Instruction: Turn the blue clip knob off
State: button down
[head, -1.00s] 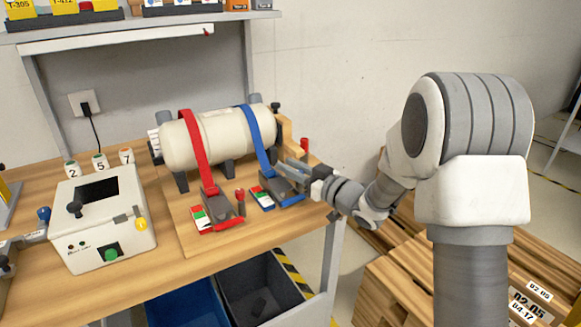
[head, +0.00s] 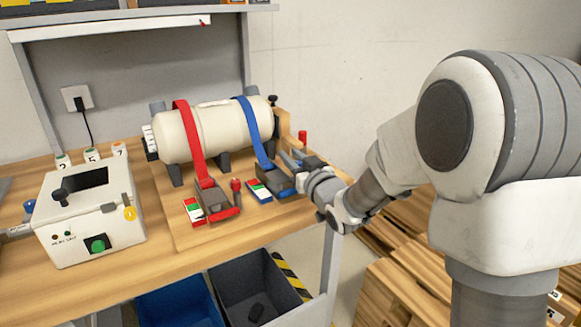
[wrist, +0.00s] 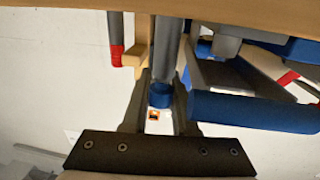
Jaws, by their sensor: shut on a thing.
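The blue clip (head: 279,181) sits on the wooden board at the right end of the cream cylinder (head: 205,133), at the foot of the blue strap (head: 254,130). My gripper (head: 292,161) reaches it from the right in the head view and hides its knob there. In the wrist view, the blue knob (wrist: 160,95) on a grey stem is between the two dark fingers of my gripper (wrist: 160,103), which are shut on it. The body of the blue clip (wrist: 240,108) lies just right of the fingers. The knob's on or off setting cannot be read.
A red clip (head: 218,205) with an upright red knob (head: 236,187) stands left of the blue clip. A white control box (head: 88,215) stands further left. Bins (head: 250,290) are under the table and wooden pallets (head: 410,280) at lower right.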

jog(key=shift+h, duration=0.3)
jog(key=c, duration=0.7)
grip_release()
jog(key=b+v, duration=0.7)
jog(key=v, duration=1)
jog(key=shift+s+f+b, duration=0.25)
jog(key=shift+f+b, duration=0.05)
jog(key=shift+d, duration=0.1)
